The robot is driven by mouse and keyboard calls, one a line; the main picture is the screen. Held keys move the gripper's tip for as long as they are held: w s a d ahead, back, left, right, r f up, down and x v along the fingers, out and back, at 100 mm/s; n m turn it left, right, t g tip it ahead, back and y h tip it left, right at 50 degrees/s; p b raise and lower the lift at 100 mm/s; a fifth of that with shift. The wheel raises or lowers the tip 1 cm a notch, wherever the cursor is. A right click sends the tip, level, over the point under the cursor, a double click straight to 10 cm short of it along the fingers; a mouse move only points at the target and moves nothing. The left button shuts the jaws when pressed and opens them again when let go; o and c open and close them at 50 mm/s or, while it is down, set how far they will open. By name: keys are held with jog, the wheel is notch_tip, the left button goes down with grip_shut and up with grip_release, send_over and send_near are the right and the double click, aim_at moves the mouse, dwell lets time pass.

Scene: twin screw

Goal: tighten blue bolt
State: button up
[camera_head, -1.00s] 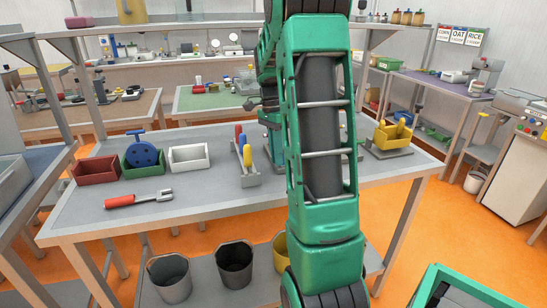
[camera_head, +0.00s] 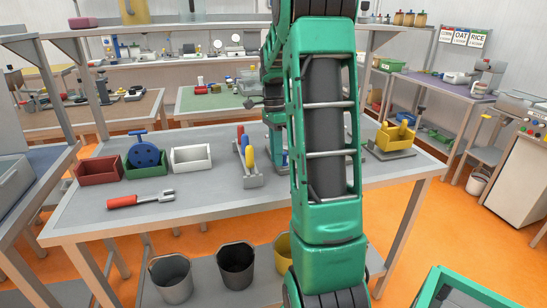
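My green arm (camera_head: 325,215) fills the middle of the view. Its far part (camera_head: 274,60) shows behind on the left, reaching down over the grey table. My gripper's fingers are hidden behind the arm, so I cannot see what they touch. A small blue part (camera_head: 283,160) shows at the arm's left edge, partly covered; I cannot tell whether it is the blue bolt. A rack (camera_head: 248,180) with red, blue and yellow handles stands left of it. A yellow fixture (camera_head: 395,137) sits on a grey plate at right.
On the table's left are a red bin (camera_head: 99,171), a green bin (camera_head: 143,170) with a blue wheel-like part (camera_head: 145,153), a white bin (camera_head: 191,158) and a red-handled fork-ended tool (camera_head: 138,198). Buckets (camera_head: 170,280) stand below. The table's front left (camera_head: 90,220) is clear.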

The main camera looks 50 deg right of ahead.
jog(key=shift+o, duration=0.5)
jog(key=shift+s, duration=0.1)
jog(key=shift+r, duration=0.2)
notch_tip(320, 180, up, 10)
jog(key=w+d, duration=0.1)
jog(key=w, duration=0.1)
jog(key=s+a+f+n+t, duration=0.1)
jog(key=s+a+f+n, duration=0.4)
jog(key=s+a+n, duration=0.3)
jog(key=s+a+f+n+t, duration=0.1)
jog(key=s+a+f+n, duration=0.3)
jog(key=s+a+n, duration=0.5)
jog(key=s+a, duration=0.3)
jog(key=s, duration=0.4)
jog(key=shift+f+h, duration=0.35)
jog(key=shift+h, duration=0.05)
